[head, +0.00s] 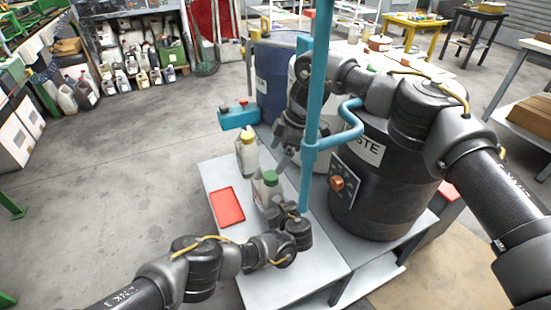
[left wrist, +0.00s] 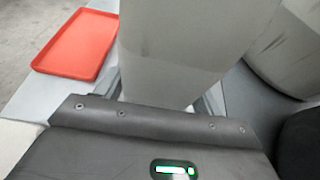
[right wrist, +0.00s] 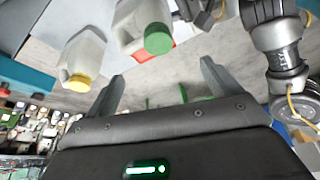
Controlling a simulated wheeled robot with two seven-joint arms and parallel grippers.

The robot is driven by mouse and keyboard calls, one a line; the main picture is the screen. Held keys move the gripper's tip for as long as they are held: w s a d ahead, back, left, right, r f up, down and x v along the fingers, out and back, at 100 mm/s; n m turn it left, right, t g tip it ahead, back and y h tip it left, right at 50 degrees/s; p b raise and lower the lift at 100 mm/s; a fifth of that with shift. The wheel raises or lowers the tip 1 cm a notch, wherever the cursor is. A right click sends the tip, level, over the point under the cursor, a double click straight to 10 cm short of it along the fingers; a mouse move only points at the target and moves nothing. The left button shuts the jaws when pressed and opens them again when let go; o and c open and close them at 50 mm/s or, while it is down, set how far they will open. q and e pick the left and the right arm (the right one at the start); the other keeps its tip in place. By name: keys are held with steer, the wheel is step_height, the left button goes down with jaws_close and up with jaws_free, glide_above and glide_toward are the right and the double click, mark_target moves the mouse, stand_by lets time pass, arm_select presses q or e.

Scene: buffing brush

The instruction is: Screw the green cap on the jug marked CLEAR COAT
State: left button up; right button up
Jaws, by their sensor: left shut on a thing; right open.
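A pale jug with a green cap (head: 270,177) on its top stands on the grey bench. No label on it is readable. My left gripper (head: 282,208) is shut on this jug from the side; the jug's pale wall (left wrist: 185,45) fills the middle of the left wrist view. In the right wrist view the green cap (right wrist: 158,39) shows beyond my right gripper (right wrist: 165,82), which is open and empty, its fingers apart from the cap. How tightly the cap sits cannot be told. A second jug (right wrist: 82,55) with a yellow cap stands next to it.
A red tray (head: 227,206) lies on the bench left of the jugs. A teal post (head: 316,110) rises right of the green-capped jug, close to my right arm. A dark drum (head: 375,190) stands at right, a blue drum (head: 275,80) behind. A teal box (head: 238,117) is at the far end.

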steer(key=shift+v, duration=2.35)
arm_select(q)
steer(key=o, duration=2)
steer(key=shift+c, duration=0.2)
arm_select(e)
steer(key=shift+r, duration=0.1)
